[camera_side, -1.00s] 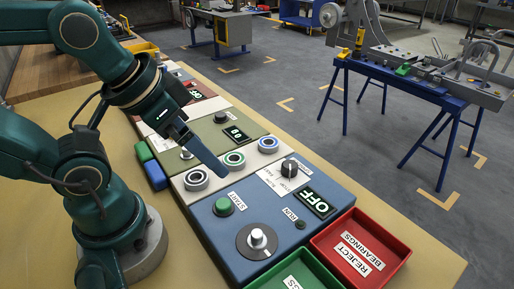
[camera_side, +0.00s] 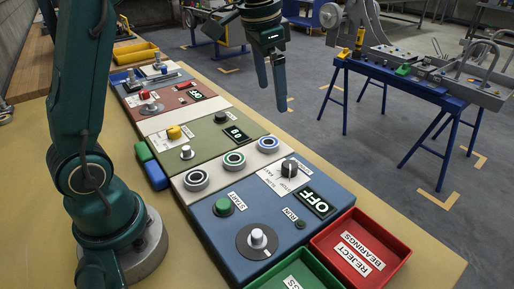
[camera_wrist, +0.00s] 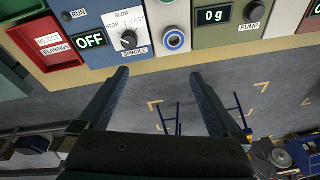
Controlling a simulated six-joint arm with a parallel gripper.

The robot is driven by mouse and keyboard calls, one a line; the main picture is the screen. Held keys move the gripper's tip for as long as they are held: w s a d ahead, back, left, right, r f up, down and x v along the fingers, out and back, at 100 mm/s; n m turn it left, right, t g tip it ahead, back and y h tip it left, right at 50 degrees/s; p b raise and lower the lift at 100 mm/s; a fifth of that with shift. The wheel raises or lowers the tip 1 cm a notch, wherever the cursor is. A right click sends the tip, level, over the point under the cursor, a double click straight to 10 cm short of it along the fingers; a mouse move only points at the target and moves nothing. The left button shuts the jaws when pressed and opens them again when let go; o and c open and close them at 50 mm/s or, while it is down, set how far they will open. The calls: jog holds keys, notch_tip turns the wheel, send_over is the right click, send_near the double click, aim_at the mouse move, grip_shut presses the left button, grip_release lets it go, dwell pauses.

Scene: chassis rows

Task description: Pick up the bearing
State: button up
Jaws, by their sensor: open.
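Three ring-shaped bearings sit in a row on the pale strip between the blue and green panels: a grey one at the left (camera_side: 196,179), a green-rimmed one in the middle (camera_side: 233,160) and a blue-rimmed one at the right (camera_side: 268,143). The wrist view shows one blue-rimmed bearing (camera_wrist: 174,40) beyond the fingertips. My gripper (camera_side: 272,97) is open and empty, fingers pointing down, raised near the console's far edge.
The spindle knob (camera_side: 289,167) stands close to the blue-rimmed bearing. A red tray (camera_side: 395,249) labelled for reject bearings and a green tray (camera_side: 309,266) adjoin the blue panel. The green panel has a yellow knob (camera_side: 174,132). A blue trestle bench (camera_side: 400,85) stands apart on the floor.

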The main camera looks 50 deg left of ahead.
jog(key=w+a+f+g, duration=0.1)
jog(key=f, duration=0.2)
jog(key=w+a+f, duration=0.1)
jog(key=f, duration=0.3)
jog(key=w+a+f+g, duration=0.1)
jog(key=f, duration=0.2)
jog(key=shift+w+a+f+n+g, duration=0.25)
jog(key=shift+a+n+g, duration=0.05)
jog(key=shift+a, duration=0.1)
jog(key=shift+f, duration=2.45)
jog(key=c, duration=1.5)
grip_shut()
jog(key=shift+r, duration=0.15)
